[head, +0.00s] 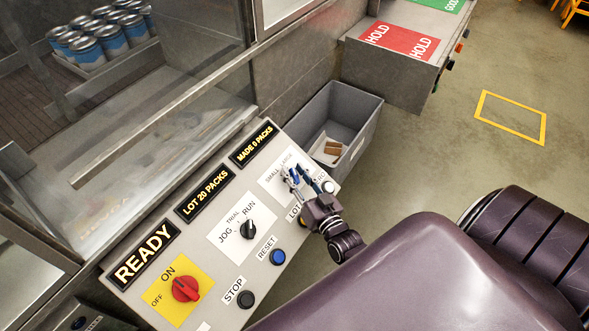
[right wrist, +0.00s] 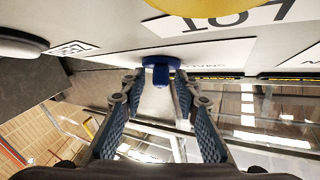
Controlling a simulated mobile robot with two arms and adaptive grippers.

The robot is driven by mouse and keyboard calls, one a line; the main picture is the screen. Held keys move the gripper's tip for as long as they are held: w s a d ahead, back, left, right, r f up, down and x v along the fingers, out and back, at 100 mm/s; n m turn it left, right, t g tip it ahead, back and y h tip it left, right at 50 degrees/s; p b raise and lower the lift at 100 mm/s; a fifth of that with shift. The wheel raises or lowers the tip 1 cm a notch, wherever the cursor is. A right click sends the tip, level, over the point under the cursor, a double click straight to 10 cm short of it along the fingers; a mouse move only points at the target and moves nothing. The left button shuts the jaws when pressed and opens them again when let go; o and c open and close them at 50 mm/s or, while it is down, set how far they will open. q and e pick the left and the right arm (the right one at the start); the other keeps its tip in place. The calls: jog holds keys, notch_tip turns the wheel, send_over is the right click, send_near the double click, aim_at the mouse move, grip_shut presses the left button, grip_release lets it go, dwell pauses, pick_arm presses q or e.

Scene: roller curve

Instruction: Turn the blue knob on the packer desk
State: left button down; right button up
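The blue knob (right wrist: 160,62) shows at the top middle of the right wrist view, on the white plate of the packer desk (head: 215,262). In the head view my right gripper hides most of it, in front of the label reading SMALL and LARGE. My right gripper (head: 290,172) is at the knob. In the right wrist view its fingers (right wrist: 157,92) are spread, one on each side of the knob, with a gap visible at both sides. The pointing direction of the knob is hard to tell. My left gripper is not in view.
The desk also carries a black JOG/TRIAL/RUN knob (head: 248,230), a blue RESET button (head: 278,257), a black STOP button (head: 246,299) and a red ON/OFF knob (head: 185,288). A grey bin (head: 362,135) stands behind. Cans (head: 90,52) sit behind glass.

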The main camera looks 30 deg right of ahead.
jog(key=s, duration=0.7)
jog(key=s+a, duration=0.1)
jog(key=s, duration=0.3)
jog(key=shift+s, duration=0.35)
